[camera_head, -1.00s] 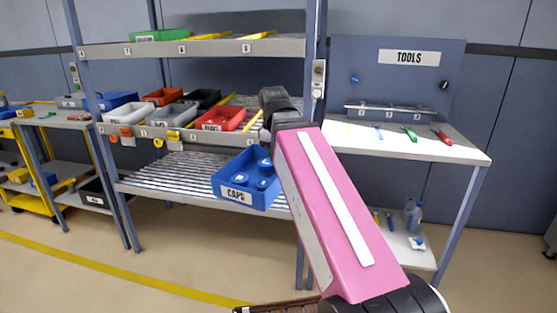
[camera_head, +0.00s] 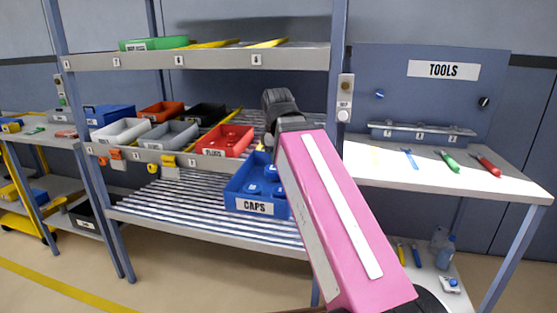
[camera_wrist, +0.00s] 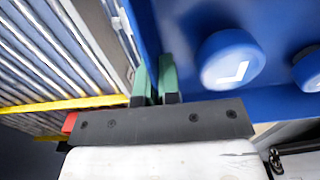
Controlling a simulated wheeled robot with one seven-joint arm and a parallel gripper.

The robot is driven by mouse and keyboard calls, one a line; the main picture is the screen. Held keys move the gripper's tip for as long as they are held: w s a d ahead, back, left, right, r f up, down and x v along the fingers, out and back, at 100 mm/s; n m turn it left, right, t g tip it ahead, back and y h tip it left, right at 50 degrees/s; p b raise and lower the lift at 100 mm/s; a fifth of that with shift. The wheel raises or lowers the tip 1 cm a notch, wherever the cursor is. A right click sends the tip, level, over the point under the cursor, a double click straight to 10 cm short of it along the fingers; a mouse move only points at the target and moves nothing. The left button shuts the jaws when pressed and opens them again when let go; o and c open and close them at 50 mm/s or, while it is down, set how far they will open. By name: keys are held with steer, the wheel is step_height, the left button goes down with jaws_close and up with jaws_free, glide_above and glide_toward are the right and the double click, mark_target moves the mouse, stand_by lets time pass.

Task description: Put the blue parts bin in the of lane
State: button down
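A blue parts bin (camera_head: 257,202) labelled CAPS is at the lower roller shelf (camera_head: 170,215), right of its middle, with several round blue caps inside. I cannot tell whether its base touches the rollers. In the wrist view, the bin (camera_wrist: 195,20) fills the upper right, with caps close by. The green fingertips of my gripper (camera_wrist: 154,78) are close together with the bin's wall edge between them. In the head view the fingers are hidden behind my pink arm.
The middle shelf above holds a red bin (camera_head: 226,141), a white bin (camera_head: 122,131) and a grey bin (camera_head: 169,135). A rack post (camera_head: 338,130) stands right of my arm. A tool table (camera_head: 440,175) is at the right. The roller shelf's left part is clear.

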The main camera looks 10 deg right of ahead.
steer(key=shift+w, duration=0.1)
steer(key=w+d, duration=0.4)
steer(key=w, duration=0.5)
steer(key=w+d+r, duration=0.1)
steer(key=w+d, duration=0.3)
steer(key=w, duration=0.6)
steer(key=w+d, duration=0.4)
steer(key=w, duration=0.6)
steer(key=shift+w+d+r, duration=0.1)
steer(key=shift+w+r, duration=0.1)
steer(key=shift+r, duration=0.2)
steer(key=shift+f, duration=1.45)
